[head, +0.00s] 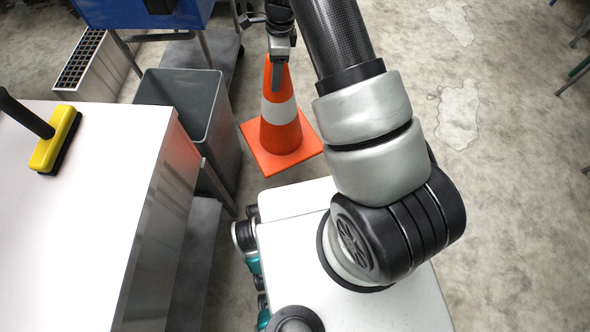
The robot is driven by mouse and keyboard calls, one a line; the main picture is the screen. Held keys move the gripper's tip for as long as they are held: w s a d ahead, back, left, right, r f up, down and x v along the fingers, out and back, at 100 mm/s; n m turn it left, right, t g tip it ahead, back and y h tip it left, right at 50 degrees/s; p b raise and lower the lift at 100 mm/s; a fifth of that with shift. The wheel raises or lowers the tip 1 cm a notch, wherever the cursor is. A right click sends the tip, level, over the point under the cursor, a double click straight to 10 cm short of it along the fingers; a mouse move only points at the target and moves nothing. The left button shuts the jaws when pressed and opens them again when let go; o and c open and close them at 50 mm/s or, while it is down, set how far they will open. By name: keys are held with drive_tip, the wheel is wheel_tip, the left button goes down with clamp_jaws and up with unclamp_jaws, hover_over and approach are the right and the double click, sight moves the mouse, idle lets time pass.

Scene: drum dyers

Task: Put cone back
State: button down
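The orange traffic cone (282,138) with a white band stands upright in the head view, just beyond the front of my white base. Its square orange base looks flat on the floor, though I cannot be sure that it touches. My gripper (277,82) points down at the top of the cone. One grey finger shows in front of the cone's upper part. The other finger and the cone's tip are hidden, so I cannot tell whether the fingers grip it.
A grey open bin (213,110) stands close left of the cone. A white table (90,220) with a yellow brush (52,140) fills the left. A blue cabinet (115,12) and a slotted box (95,68) stand behind. The concrete floor (520,200) at right is mostly free.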

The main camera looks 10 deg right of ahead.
sight(294, 109)
drive_tip(key=d+f+m, duration=0.1)
drive_tip(key=f+m, duration=0.4)
drive_tip(key=f, duration=0.1)
drive_tip(key=s+d+f+m, duration=0.1)
drive_tip(key=d+f+m, duration=0.1)
drive_tip(key=f+m, duration=0.3)
drive_tip(key=d+f+m+t+h, duration=0.1)
drive_tip(key=d+f+m, duration=0.1)
drive_tip(key=f+m, duration=0.3)
drive_tip(key=shift+s+d+f+m+b, duration=0.1)
drive_tip(key=shift+s+f+m+b, duration=0.1)
drive_tip(key=shift+f, duration=0.3)
drive_tip(key=shift+s+d+f+m+b, duration=0.1)
drive_tip(key=shift+f+b, duration=0.1)
drive_tip(key=shift+f, duration=0.25)
wheel_tip(294, 109, down, 10)
drive_tip(key=b, duration=0.3)
drive_tip(key=shift+r, duration=0.1)
drive_tip(key=c, duration=0.5)
unclamp_jaws()
